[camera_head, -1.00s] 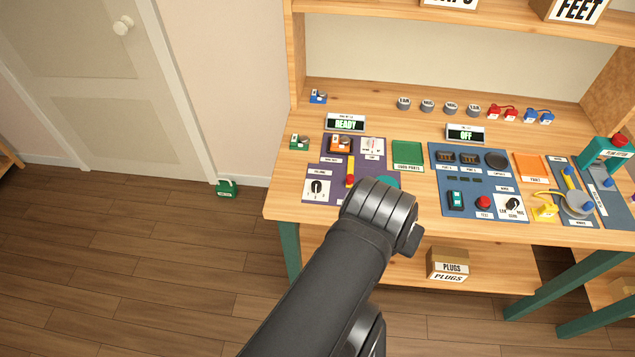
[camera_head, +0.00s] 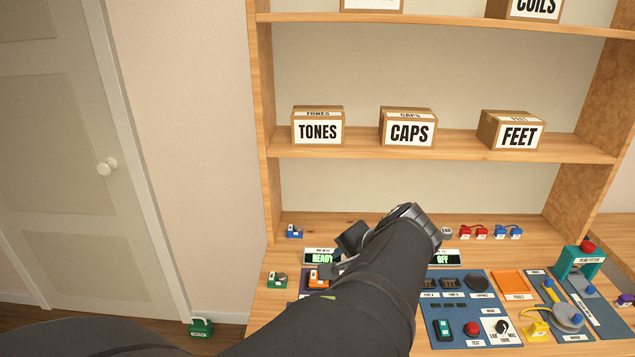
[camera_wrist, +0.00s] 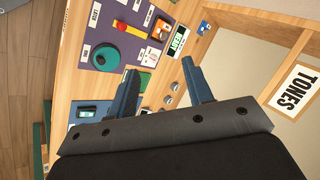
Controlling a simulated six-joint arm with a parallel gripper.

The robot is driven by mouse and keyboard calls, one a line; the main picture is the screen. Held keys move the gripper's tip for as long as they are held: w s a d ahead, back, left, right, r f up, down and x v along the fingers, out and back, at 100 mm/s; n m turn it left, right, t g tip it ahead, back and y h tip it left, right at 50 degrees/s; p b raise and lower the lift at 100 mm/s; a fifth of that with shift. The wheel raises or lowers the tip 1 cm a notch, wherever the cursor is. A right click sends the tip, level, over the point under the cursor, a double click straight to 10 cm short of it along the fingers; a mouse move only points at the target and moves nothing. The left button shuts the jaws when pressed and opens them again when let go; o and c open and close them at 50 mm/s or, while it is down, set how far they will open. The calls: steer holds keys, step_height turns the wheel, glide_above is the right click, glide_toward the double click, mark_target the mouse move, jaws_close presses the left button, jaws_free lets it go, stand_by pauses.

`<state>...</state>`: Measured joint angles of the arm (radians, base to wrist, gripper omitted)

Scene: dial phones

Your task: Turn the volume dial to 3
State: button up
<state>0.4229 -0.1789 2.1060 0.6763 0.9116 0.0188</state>
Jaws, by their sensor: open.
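My gripper (camera_wrist: 159,66) is open and empty in the wrist view, with its two blue-grey fingers apart. In the head view my gripper (camera_head: 340,256) hangs over the back left of the bench, near the READY display (camera_head: 321,257).
An orange device (camera_head: 318,279) and a green device (camera_head: 277,279) stand at the left. A blue panel (camera_head: 459,313) with buttons and a mode dial is at the right. Boxes labelled TONES (camera_head: 318,128) and CAPS (camera_head: 408,129) sit on the shelf. My arm covers the bench middle.

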steer(key=w+a+f+n+g+h, duration=0.2)
steer(key=a+f+n+g, duration=0.1)
steer(key=a, duration=0.3)
steer(key=w+a+f+n+g+h, duration=0.2)
steer(key=a+f+n+g, duration=0.15)
steer(key=a, duration=0.25)
steer(key=f, duration=1.6)
steer(key=shift+s+d+f, duration=0.2)
steer(key=shift+d+f, duration=0.05)
steer(key=shift+f, duration=0.05)
steer(key=c, duration=1)
